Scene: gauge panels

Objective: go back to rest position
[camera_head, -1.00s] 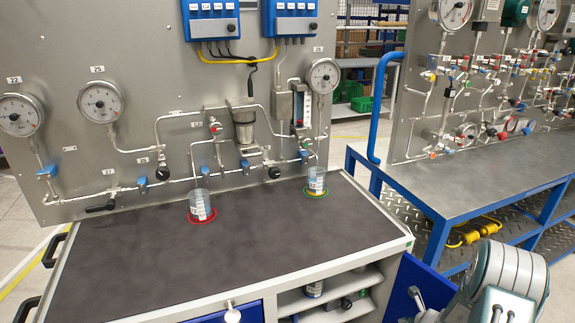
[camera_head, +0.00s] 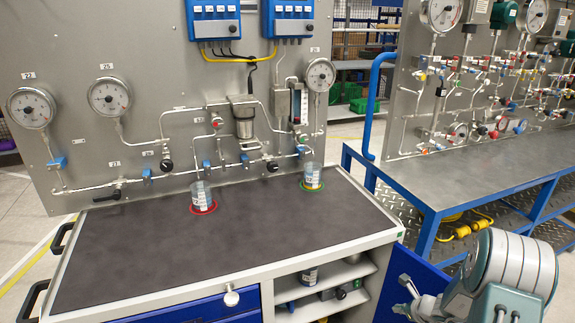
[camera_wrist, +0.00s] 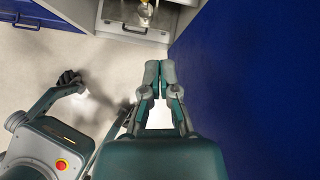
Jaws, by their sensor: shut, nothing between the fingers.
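My gripper (camera_wrist: 159,78) shows in the wrist view with its two fingers together, shut and empty. It hangs above the pale floor, close to a blue cabinet door (camera_wrist: 245,90) on its right. The open cabinet (camera_wrist: 135,30) is beyond the fingertips at the top. In the head view the gripper is at the lower right, in front of the open blue door (camera_head: 385,285), and its fingertips cannot be made out clearly.
A dark-topped workbench (camera_head: 130,245) carries one cup (camera_head: 201,196) on a red ring and another cup (camera_head: 312,176) on a green ring. A gauge panel (camera_head: 180,90) stands behind it. A blue-framed table (camera_head: 470,170) is at the right.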

